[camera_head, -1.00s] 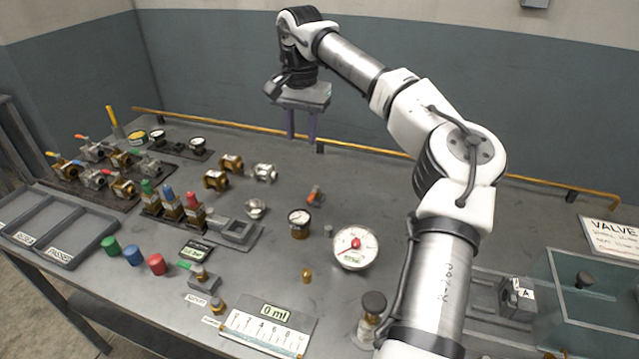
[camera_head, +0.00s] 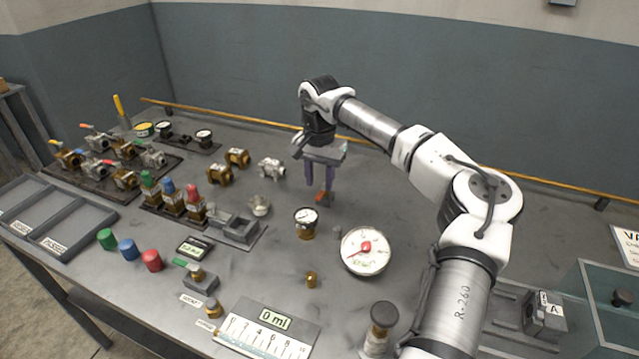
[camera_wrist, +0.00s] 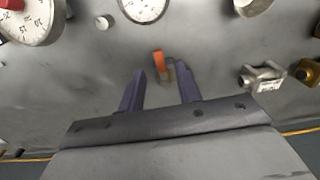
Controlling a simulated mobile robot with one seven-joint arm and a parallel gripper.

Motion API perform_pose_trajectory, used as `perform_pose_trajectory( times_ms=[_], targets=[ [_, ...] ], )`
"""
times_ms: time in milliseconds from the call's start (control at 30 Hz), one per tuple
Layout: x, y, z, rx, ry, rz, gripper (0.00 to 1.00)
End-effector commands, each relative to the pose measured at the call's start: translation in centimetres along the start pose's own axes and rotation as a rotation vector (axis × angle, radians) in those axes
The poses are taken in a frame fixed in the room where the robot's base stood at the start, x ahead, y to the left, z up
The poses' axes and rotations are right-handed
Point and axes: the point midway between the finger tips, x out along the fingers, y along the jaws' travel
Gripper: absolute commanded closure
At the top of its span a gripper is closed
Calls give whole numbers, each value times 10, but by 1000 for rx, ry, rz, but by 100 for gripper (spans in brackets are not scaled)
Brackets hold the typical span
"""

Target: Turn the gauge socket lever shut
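The gauge socket lever appears to be the small orange-red handle (camera_head: 322,197) on a small metal fitting standing on the bench. In the wrist view the orange lever (camera_wrist: 158,62) lies between and just beyond the fingertips, with a grey metal part beside it. My gripper (camera_head: 319,190) is over the lever, pointing down, with its two purple fingers apart. In the wrist view my gripper (camera_wrist: 158,75) is open and empty. I cannot tell whether a finger touches the lever. The fitting's lower part is partly hidden by the fingers in the head view.
A small gauge (camera_head: 306,222) and a large white gauge (camera_head: 365,251) with a red hub stand in front of the lever. A silver valve (camera_head: 271,167) and brass valves (camera_head: 237,157) stand to the left. Bare bench lies right of the lever.

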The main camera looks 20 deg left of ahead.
Motion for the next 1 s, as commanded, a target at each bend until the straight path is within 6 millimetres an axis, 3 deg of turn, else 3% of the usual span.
perform_pose_trajectory(
  times_ms=[200,567,833,1000],
  targets=[
    [24,0,0,0,-1,0,66],
    [29,0,0,0,0,0,66],
    [29,0,0,0,0,0,100],
    [29,0,0,2,0,0,100]
  ],
)
